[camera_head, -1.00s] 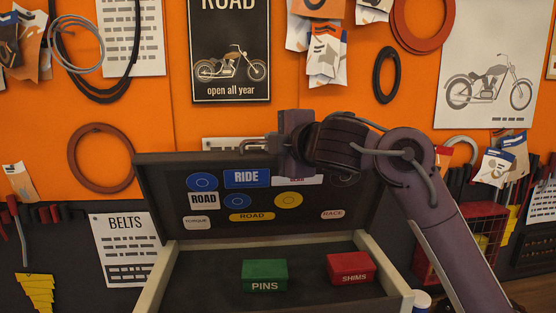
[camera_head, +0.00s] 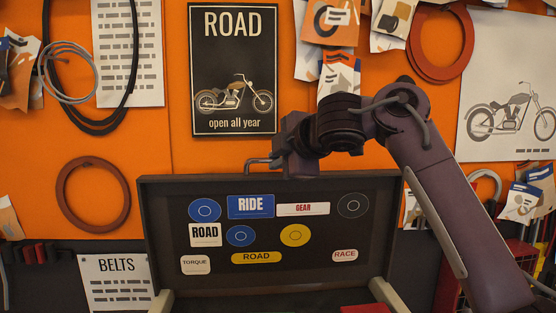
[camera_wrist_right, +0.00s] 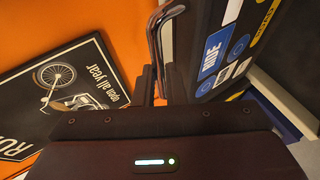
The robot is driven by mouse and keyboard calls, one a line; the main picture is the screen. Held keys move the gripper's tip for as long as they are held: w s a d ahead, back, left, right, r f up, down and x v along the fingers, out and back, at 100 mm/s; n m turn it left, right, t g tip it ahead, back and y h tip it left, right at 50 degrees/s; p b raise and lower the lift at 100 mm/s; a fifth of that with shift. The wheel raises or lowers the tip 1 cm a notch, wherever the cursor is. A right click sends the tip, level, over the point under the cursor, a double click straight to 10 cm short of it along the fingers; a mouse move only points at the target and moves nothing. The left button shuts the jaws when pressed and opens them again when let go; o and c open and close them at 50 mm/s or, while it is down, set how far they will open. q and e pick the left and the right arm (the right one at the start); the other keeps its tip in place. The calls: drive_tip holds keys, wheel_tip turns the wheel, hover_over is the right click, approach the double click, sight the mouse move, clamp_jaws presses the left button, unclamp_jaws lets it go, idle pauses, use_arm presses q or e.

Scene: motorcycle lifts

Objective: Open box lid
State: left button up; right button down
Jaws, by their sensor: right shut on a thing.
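The box lid (camera_head: 215,268) stands raised in the head view, with its dark inner face and stickers towards me. The lid also shows at the right of the right wrist view (camera_wrist_right: 200,65). In the right wrist view my right gripper's fingers (camera_wrist_right: 154,80) are closed there, partly hidden. The box's pale side walls (camera_head: 388,296) show at the bottom; most of its inside is out of frame. My left gripper is not in view.
A red box (camera_head: 365,309) just shows at the bottom edge, inside the box. An orange wall behind carries a ROAD poster (camera_head: 234,68), hoses and hanging packets. My right arm spans the right side, in front of the wall.

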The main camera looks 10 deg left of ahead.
drive_tip(key=shift+r, duration=0.45)
drive_tip(key=c, duration=1.6)
unclamp_jaws()
drive_tip(key=shift+o, duration=0.6)
drive_tip(key=shift+s+d+f, duration=0.1)
drive_tip(key=shift+s+d, duration=0.05)
drive_tip(key=shift+s, duration=0.15)
drive_tip(key=b+v, duration=0.5)
drive_tip(key=v, duration=0.2)
drive_tip(key=shift+s+d, duration=0.25)
